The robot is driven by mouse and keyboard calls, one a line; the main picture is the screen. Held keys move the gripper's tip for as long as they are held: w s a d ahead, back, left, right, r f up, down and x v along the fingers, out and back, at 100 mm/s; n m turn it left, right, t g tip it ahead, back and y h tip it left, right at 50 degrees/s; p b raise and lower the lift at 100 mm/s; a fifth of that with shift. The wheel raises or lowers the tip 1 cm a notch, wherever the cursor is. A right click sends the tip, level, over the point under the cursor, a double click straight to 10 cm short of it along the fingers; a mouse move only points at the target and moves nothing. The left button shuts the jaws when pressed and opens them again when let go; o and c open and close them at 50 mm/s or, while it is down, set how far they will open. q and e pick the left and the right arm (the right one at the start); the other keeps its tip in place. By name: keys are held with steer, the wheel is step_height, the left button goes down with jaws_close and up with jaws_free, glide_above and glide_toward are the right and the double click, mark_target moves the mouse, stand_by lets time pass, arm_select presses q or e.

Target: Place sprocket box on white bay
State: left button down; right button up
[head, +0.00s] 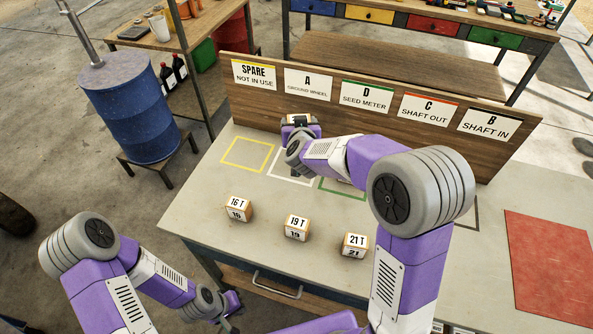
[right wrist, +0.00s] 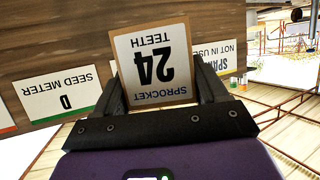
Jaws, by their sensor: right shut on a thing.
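A sprocket box marked 24 teeth (right wrist: 155,65) is between the fingers of my right gripper (right wrist: 165,95), which is shut on it. In the head view the box (head: 298,119) shows small above the far part of the bench, in front of the sign board. The white bay (head: 283,177) is a white outline on the bench, nearer than the held box and partly covered by my right arm. My left gripper (head: 230,304) is low at the bench's front left; its jaws are too small to read.
Boxes marked 16 T (head: 238,210), 19 T (head: 297,228) and 21 T (head: 355,246) stand along the front of the bench. A yellow outline (head: 247,153) is left of the white one and looks empty. A green outline (head: 343,190) is to its right. The sign board (head: 370,123) rises behind.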

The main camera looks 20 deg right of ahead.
steer(key=w+f+m+h+b, duration=0.1)
steer(key=f+b, duration=0.3)
steer(key=f, duration=0.2)
steer(key=w+f+m+g+h+b, duration=0.1)
steer(key=w+f+m+h+b, duration=0.1)
steer(key=f+b, duration=0.3)
steer(key=w+f+m+g+h+b, duration=0.1)
steer(key=f+b, duration=0.3)
steer(key=f, duration=0.2)
steer(key=shift+w+f+h, duration=0.3)
steer(key=shift+f+h, duration=0.1)
steer(key=shift+r, duration=0.1)
steer(key=shift+f, duration=0.25)
steer(key=o, duration=1.1)
steer(key=shift+d, duration=0.1)
